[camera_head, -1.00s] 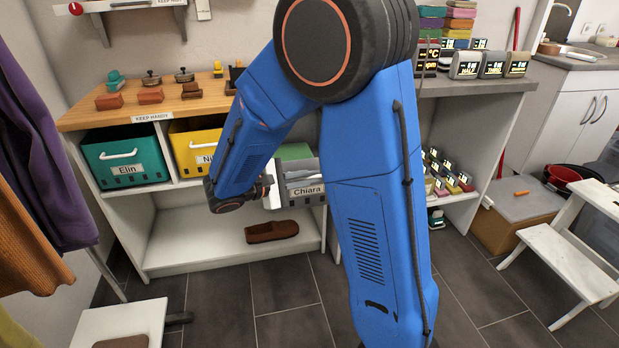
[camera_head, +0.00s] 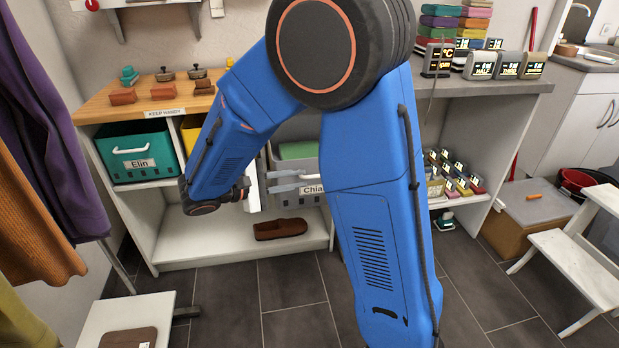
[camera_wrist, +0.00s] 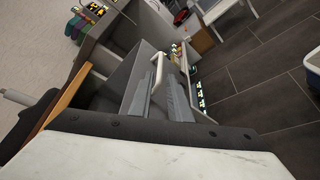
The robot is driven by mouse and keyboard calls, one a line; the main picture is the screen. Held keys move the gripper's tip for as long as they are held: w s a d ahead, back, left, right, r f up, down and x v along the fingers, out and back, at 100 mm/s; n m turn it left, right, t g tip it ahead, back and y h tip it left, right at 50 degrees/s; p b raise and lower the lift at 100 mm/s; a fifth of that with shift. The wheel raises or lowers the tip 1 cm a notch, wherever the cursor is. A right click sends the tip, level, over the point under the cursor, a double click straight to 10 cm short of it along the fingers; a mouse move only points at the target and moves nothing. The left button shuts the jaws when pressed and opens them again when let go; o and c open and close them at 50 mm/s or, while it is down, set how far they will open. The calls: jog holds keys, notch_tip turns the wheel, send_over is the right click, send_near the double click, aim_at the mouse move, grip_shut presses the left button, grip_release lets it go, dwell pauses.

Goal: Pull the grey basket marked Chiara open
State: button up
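The grey basket marked Chiara (camera_head: 312,189) is in the middle of the shelf unit and appears to stick out past the shelf edge. A green item (camera_head: 298,150) shows at its top. The blue arm hides its right part and some of the label. My gripper (camera_head: 290,181) is at the basket's front left, its two grey fingers apart. In the wrist view, the fingers (camera_wrist: 160,98) also stand apart, with the basket's white handle (camera_wrist: 157,70) showing between them. I cannot tell whether they touch it.
A teal basket marked Elin (camera_head: 137,155) and a mostly hidden yellow basket (camera_head: 190,132) stand to the left. A white step stool (camera_head: 575,255) stands at right, a low white stand (camera_head: 115,312) at left. Dark floor between is clear.

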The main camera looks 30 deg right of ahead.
jog(key=v, duration=0.9)
jog(key=s+d+m+g+y, duration=0.3)
jog(key=s+d+y, duration=0.3)
jog(key=s+d, duration=0.4)
jog(key=s+m+t+y, duration=0.4)
jog(key=s+t+y, duration=0.2)
jog(key=s+y, duration=0.3)
jog(key=s, duration=0.4)
